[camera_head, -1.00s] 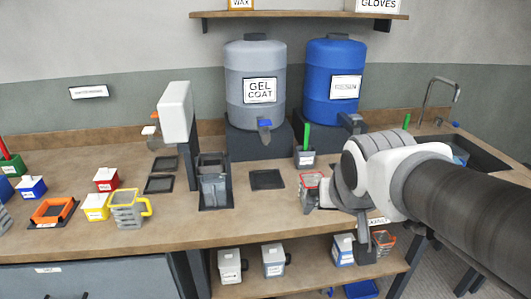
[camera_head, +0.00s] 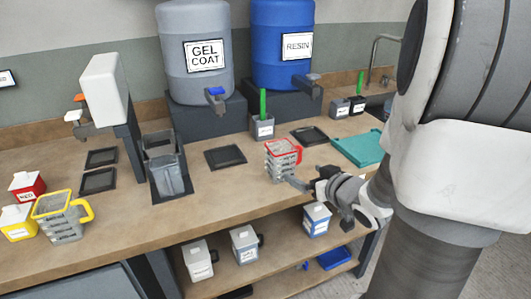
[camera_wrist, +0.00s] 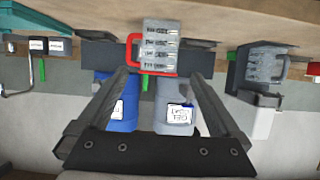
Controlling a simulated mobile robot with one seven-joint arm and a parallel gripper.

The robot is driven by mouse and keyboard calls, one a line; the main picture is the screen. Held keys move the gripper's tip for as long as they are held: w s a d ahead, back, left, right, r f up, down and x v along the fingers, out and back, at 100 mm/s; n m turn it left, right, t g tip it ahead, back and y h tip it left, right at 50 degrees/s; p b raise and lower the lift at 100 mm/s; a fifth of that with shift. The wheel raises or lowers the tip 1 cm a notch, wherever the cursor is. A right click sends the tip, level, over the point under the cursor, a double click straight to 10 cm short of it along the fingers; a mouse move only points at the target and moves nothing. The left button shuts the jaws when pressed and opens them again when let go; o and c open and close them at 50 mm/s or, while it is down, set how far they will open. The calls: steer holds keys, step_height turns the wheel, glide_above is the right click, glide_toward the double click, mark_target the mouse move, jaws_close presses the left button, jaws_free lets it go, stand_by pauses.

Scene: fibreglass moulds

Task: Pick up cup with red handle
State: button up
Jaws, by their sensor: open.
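The cup with the red handle (camera_head: 281,163) is grey and ribbed, with red around its top. It stands upright near the bench's front edge. My gripper (camera_head: 302,180) is low at the cup's right, with its jaws pointing towards it. In the wrist view, which is upside down, my open gripper (camera_wrist: 160,78) has the cup (camera_wrist: 158,48) ahead, lined up with the gap between its fingers. The red handle (camera_wrist: 131,50) shows at the left there. I cannot tell whether a finger touches the cup.
A yellow-handled cup (camera_head: 62,220) stands at the left. A grey pot with a green stick (camera_head: 263,127) stands behind the red-handled cup. A dark tray (camera_head: 225,157) and a teal mat (camera_head: 358,147) flank it. Containers (camera_head: 246,243) stand on the lower shelf.

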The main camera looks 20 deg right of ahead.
mark_target(279, 160)
steer(key=b+x, duration=0.4)
steer(key=x, duration=1.3)
steer(key=c, duration=1)
steer(key=shift+r, duration=0.15)
